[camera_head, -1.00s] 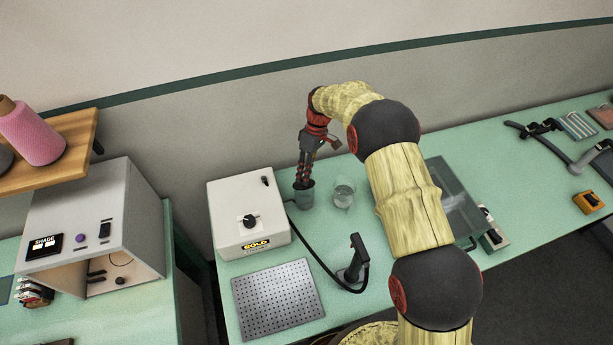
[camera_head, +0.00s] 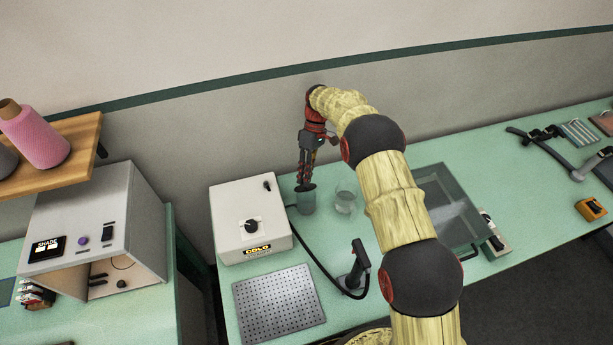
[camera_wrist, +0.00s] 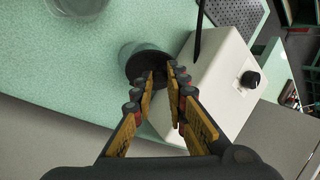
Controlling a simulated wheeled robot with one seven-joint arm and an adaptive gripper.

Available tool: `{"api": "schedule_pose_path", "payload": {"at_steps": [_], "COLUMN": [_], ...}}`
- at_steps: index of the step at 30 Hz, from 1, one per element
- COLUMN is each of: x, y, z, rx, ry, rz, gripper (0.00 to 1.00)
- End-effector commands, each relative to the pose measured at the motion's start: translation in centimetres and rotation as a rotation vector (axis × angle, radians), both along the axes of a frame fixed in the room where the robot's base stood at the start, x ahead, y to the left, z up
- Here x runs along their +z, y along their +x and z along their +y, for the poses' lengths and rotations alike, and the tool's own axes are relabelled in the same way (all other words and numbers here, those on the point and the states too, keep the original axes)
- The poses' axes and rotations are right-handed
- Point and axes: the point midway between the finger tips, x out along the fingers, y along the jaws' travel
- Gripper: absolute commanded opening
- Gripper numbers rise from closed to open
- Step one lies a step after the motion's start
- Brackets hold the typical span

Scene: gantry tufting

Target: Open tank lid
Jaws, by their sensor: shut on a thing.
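A small green cylindrical tank (camera_head: 307,207) stands on the green bench, right of the white box. Its dark round lid (camera_head: 306,188) is at its top; in the wrist view the lid (camera_wrist: 148,68) shows as a dark disc in front of the tank's green rim (camera_wrist: 126,54). My gripper (camera_head: 304,183) points down over the tank, its fingertips at the lid. In the wrist view my gripper (camera_wrist: 167,80) is shut on the lid. The fingers hide part of it. The lid looks slightly above the rim, but the gap is hard to judge.
The white box (camera_head: 228,210) with a black knob stands close left of the tank. A clear glass (camera_head: 346,200) is close on its right. A black cable runs to a hand tool (camera_head: 355,268) in front. A perforated plate (camera_head: 278,303) and a clear tray (camera_head: 436,181) lie farther off.

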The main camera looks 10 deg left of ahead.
Motion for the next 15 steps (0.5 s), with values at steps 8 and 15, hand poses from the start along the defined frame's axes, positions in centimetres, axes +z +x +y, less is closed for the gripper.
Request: {"api": "schedule_pose_path", "payload": {"at_steps": [8,15], "x": [0.02,0.01], "y": [0.03,0.02], "z": [0.04,0.03], "rx": [-0.001,0.000], "ry": [0.001,0.000], "rz": [-0.002,-0.001], "gripper": [0.28,0.34]}}
